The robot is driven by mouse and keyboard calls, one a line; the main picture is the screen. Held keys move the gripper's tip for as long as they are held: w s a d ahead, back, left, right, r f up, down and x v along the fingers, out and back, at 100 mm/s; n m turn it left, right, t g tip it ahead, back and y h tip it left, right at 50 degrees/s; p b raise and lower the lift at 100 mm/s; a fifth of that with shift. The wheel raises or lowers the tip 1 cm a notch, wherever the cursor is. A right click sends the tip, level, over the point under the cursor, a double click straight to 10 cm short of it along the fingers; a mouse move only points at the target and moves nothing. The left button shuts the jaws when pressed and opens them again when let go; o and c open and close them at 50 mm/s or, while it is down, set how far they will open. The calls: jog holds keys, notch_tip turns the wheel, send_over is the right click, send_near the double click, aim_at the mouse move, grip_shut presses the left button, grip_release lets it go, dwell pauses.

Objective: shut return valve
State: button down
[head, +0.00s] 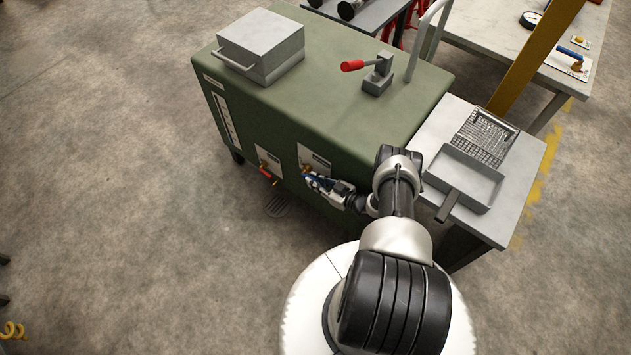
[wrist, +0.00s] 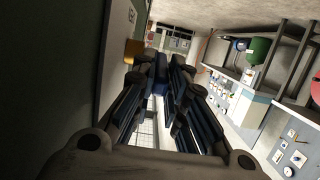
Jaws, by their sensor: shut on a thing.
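A valve with a brass body (head: 307,168) sits at a pale label plate (head: 315,158) on the front of the green cabinet (head: 318,115). My gripper (head: 319,182) reaches this valve from the front right. In the wrist view my gripper (wrist: 160,78) is shut on a blue handle (wrist: 160,70), which shows between the fingertips. A brass-coloured part (wrist: 133,50) shows just left of the fingertips. Much of the handle is hidden by the fingers, so its exact angle is hard to tell. The label is too small to read.
A second valve with a red handle (head: 266,172) is close by on the left. A floor drain (head: 277,206) lies below. A side table (head: 530,150) with a tray (head: 463,178) is at right.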

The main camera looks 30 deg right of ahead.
jog(key=shift+w+d+r, duration=0.1)
jog(key=c, duration=1.6)
grip_release()
jog(key=v, duration=0.7)
jog(key=shift+s, duration=0.3)
